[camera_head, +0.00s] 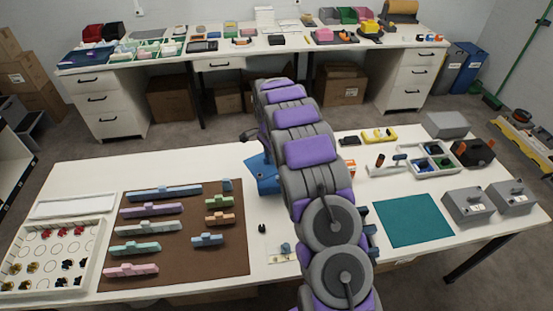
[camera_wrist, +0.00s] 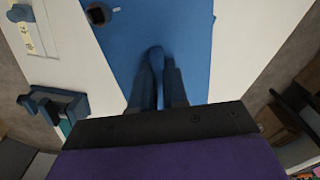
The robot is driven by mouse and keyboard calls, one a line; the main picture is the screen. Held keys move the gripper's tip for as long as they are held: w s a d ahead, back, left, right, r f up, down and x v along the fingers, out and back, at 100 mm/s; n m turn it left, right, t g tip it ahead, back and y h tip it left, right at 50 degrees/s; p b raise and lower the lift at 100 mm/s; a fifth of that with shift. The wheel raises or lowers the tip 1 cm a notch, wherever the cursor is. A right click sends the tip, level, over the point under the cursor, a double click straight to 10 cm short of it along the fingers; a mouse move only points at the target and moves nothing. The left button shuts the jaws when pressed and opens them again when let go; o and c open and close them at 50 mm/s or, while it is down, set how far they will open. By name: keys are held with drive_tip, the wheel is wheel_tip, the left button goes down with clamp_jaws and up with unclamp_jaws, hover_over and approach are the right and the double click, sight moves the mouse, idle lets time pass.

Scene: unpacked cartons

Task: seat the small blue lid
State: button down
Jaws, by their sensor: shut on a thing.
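My gripper (camera_wrist: 157,75) shows at the bottom middle of the wrist view, its two dark fingers closed about a slim blue piece (camera_wrist: 156,56) with a rounded end. Most of that piece is hidden between the fingers, so I cannot tell its full shape or whether it is the small blue lid. A broad blue surface (camera_wrist: 190,30) lies behind it; I cannot tell whether they touch. In the head view a blue body (camera_head: 262,178) shows on the table beside my arm, partly hidden by it. My gripper is hidden behind the arm there.
A brown mat (camera_head: 240,262) with several coloured knobbed bars lies left on the white table. A white round-holed tray (camera_head: 98,235) stands at far left. A teal mat (camera_head: 412,220), grey boxes (camera_head: 467,203) and a divided tray (camera_head: 450,170) are at right. A dark bracket (camera_wrist: 57,107) shows left in the wrist view.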

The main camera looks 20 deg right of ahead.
drive_tip(key=d+f+m, duration=0.1)
drive_tip(key=w+d+f+m, duration=0.1)
drive_tip(key=d+m, duration=0.1)
drive_tip(key=shift+w+d+f, duration=0.1)
drive_tip(key=shift+f, duration=0.15)
drive_tip(key=shift+w+d+f+m+b, duration=0.1)
drive_tip(key=shift+d+f+m+b, duration=0.2)
drive_tip(key=shift+m, duration=0.4)
drive_tip(key=shift+a+f, duration=0.15)
drive_tip(key=shift+f, duration=0.2)
drive_tip(key=shift+d+f+b, duration=0.15)
drive_tip(key=shift+f+b, duration=0.2)
drive_tip(key=shift+f, duration=0.55)
drive_tip(key=shift+d+f+b, duration=0.15)
drive_tip(key=shift+f+b, duration=0.2)
drive_tip(key=shift+f, duration=0.55)
drive_tip(key=shift+a, duration=0.4)
drive_tip(key=shift+d+p, duration=0.25)
drive_tip(key=shift+p, duration=0.15)
drive_tip(key=shift+f, duration=1.2)
drive_tip(key=c, duration=1.1)
unclamp_jaws()
drive_tip(key=shift+o, duration=0.2)
